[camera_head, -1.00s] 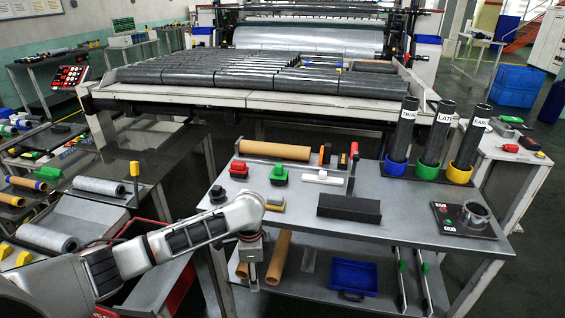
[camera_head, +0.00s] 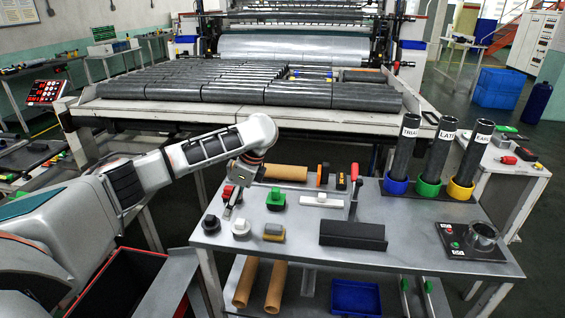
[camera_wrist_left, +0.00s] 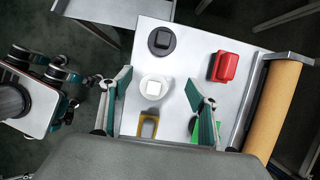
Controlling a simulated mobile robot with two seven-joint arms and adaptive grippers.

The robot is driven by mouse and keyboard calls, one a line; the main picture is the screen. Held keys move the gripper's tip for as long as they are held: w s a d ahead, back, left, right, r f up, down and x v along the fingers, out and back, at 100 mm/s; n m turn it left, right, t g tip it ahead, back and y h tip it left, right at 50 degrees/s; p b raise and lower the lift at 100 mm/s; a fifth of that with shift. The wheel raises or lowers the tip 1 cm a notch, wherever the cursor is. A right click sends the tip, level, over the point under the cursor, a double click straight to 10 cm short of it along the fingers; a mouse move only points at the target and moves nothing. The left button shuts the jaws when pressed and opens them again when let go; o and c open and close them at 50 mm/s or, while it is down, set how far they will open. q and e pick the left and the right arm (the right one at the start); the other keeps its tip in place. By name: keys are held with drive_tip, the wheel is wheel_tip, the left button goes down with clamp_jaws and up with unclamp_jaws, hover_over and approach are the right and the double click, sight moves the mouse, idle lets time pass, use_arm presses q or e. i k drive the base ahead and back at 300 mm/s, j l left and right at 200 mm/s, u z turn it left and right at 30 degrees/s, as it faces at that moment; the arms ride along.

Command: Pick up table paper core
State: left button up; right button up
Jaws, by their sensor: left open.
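The paper core (camera_head: 290,173) is a brown tube lying across the back left of the grey worktable. My left wrist partly covers its left end in the head view. In the left wrist view the core (camera_wrist_left: 276,105) runs along the right side, to the right of my gripper. My left gripper (camera_head: 232,206) hangs over the table's left part, pointing down. The left wrist view shows its fingers (camera_wrist_left: 158,78) spread and empty, with a white knob-like piece (camera_wrist_left: 155,88) between them, below. My right gripper is not in view.
Near the gripper stand a black knob piece (camera_head: 211,224), a red block (camera_wrist_left: 226,67), a green block (camera_head: 276,198) and a yellow-grey block (camera_head: 273,232). A red-handled tool (camera_head: 354,185) stands right of the core. Two more brown tubes (camera_head: 275,288) lie on the lower shelf.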

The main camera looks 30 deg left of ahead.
sight(281, 172)
drive_tip(key=i, duration=1)
